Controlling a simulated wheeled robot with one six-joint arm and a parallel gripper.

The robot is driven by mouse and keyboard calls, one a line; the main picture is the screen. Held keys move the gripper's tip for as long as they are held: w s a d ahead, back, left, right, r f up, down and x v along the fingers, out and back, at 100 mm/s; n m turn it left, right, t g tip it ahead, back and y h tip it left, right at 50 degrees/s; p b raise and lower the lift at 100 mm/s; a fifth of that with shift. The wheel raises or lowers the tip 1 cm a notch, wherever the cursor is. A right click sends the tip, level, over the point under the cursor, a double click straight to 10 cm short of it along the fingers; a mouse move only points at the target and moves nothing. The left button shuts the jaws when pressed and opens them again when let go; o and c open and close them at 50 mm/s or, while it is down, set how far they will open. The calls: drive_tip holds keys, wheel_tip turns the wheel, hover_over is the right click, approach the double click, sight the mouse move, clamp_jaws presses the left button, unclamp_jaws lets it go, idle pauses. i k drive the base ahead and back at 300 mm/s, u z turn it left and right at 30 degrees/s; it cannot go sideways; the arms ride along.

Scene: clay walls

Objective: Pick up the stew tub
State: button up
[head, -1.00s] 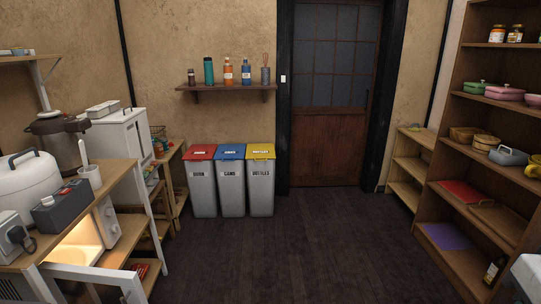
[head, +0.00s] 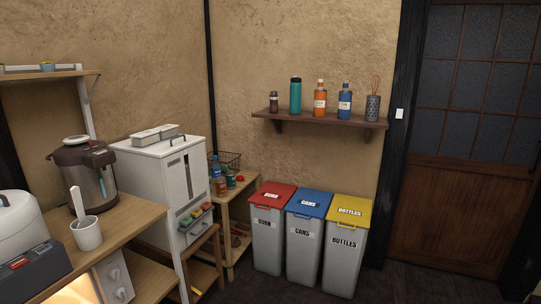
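I cannot make out a thing that is clearly the stew tub in this view. Pale lidded containers (head: 154,132) sit on top of the white cabinet (head: 165,185) at the left, too small to tell what they hold. Small colourful items (head: 195,215) sit at the cabinet's front. My gripper is not in view.
A wooden counter (head: 132,222) at the left bears a hot-water pot (head: 88,172) and a white cup (head: 86,233). A low shelf (head: 243,188) holds bottles and cans. Three bins, the middle one blue-lidded (head: 309,202), stand below a wall shelf (head: 320,121). A door (head: 465,205) is at right.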

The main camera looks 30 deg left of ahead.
sight(143, 140)
drive_tip(key=u, duration=0.35)
drive_tip(key=i, duration=1.65)
drive_tip(key=u, duration=1.55)
drive_tip(key=i, duration=1.15)
drive_tip(key=u, duration=1.1)
drive_tip(key=i, duration=0.6)
drive_tip(key=u, duration=0.2)
